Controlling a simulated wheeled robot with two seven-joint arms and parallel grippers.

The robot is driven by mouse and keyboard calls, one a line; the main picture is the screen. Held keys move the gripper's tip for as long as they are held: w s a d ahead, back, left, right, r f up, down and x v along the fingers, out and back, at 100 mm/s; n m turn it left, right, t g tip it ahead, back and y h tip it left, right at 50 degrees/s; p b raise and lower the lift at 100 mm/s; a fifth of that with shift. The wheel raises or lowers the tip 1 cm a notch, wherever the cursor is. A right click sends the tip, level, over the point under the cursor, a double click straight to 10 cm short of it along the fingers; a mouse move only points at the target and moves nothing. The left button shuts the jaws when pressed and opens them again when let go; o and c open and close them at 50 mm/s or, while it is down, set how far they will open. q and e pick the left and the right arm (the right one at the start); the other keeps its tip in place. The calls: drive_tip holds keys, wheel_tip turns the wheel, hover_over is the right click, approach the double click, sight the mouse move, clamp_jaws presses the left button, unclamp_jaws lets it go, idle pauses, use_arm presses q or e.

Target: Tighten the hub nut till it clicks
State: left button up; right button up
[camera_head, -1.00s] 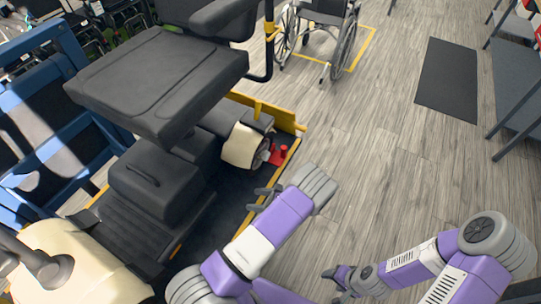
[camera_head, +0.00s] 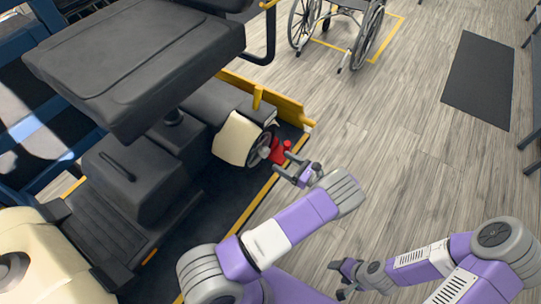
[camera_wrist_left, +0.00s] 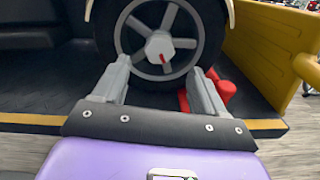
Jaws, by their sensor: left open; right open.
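The hub nut (camera_wrist_left: 160,47) is a grey hexagonal piece with a red mark, at the middle of the spoked scooter wheel (camera_wrist_left: 118,30) in the left wrist view. In the head view the wheel's hub (camera_head: 265,152) shows small beside the cream fender, and the nut is too small to make out. My left gripper (camera_head: 281,163) is open and empty, pointing at the wheel. In the left wrist view its two fingers (camera_wrist_left: 160,88) stand apart, below the nut and not touching it. My right gripper (camera_head: 336,279) is open and empty, low over the floor.
A red object (camera_head: 281,151) stands beside the wheel, close to my left fingers; it also shows behind the right finger in the wrist view (camera_wrist_left: 224,90). A yellow rail (camera_head: 270,100) borders the platform. The scooter seat (camera_head: 140,60) overhangs at left.

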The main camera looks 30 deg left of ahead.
sight(267, 153)
use_arm(q)
drive_tip(key=a, duration=0.4)
drive_tip(key=a+b, duration=0.1)
drive_tip(key=a, duration=0.2)
drive_tip(key=shift+w+a, duration=0.1)
drive_tip(key=shift+w, duration=0.15)
drive_tip(key=shift+r, duration=0.1)
drive_tip(key=c, duration=1.1)
drive_tip(key=shift+o, duration=0.2)
